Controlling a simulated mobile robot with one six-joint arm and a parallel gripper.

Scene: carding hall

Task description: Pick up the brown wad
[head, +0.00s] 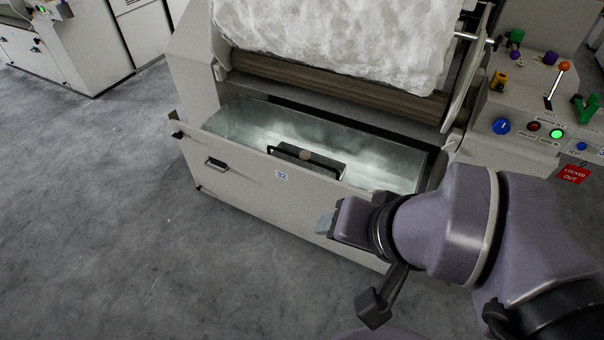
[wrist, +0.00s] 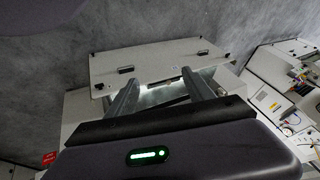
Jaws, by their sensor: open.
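A small, round, brown lump, which looks like the brown wad (head: 305,155), shows in the head view in the open metal-lined bin (head: 400,159) of the carding machine. It is at a grey box (head: 328,168) with a black handle; I cannot tell whether it lies on the box or behind it. My gripper (head: 325,222) is open and empty, in front of the bin's front panel and to the lower right of the lump. In the wrist view my gripper's two fingers (wrist: 161,76) stand apart, with the bin beyond them.
The bin's front panel (head: 240,177) bears a "32" label. A roller (head: 330,92) with a white fibre sheet (head: 335,40) hangs above the bin. A control panel (head: 530,115) with levers, buttons and a red "locked out" tag (head: 573,174) stands at the right. The floor at left is clear.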

